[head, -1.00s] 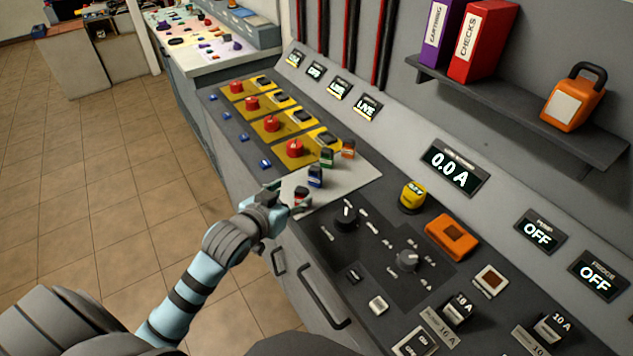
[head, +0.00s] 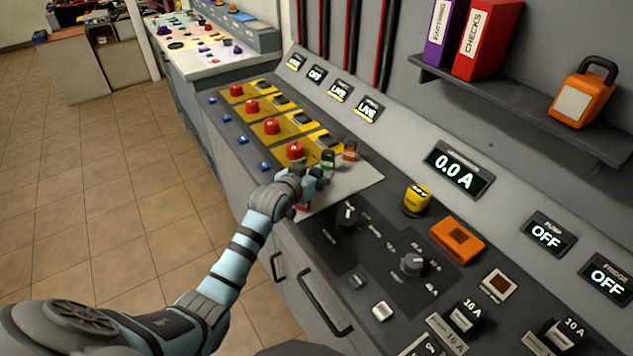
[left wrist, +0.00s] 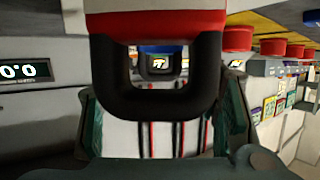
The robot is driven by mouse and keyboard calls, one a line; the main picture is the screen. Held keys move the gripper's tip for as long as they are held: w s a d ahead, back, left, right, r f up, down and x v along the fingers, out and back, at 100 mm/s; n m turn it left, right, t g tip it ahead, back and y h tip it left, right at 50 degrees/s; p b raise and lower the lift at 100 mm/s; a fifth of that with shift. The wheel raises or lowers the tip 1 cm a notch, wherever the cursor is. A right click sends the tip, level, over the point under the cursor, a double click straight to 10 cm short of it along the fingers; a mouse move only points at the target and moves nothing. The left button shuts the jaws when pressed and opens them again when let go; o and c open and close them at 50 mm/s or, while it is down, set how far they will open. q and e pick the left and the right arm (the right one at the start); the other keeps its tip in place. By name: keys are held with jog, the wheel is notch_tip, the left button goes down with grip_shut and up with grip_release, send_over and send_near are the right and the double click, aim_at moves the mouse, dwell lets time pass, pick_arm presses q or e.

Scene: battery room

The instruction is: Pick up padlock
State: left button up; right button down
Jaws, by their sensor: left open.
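A red padlock (head: 303,207) with a black shackle is on the grey mat (head: 347,190), partly covered by my left gripper (head: 308,188). In the left wrist view, the red padlock (left wrist: 155,20) fills the top centre, its shackle close to the camera. The fingers of my left gripper (left wrist: 160,125) are open, one on each side of the shackle; contact cannot be told. A blue padlock (left wrist: 160,48) shows through the shackle. A green padlock (head: 328,160) and an orange padlock (head: 350,151) sit farther back. My right gripper is out of view.
Red knobs on yellow plates (head: 271,126) line the console behind the mat. A yellow device (head: 417,198) and an orange block (head: 457,240) are to the right. A large orange padlock (head: 580,105) stands on the wall shelf (head: 520,110). Floor is clear at left.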

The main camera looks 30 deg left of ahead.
pick_arm(q)
jog(key=shift+s, duration=0.1)
jog(key=c, duration=1.3)
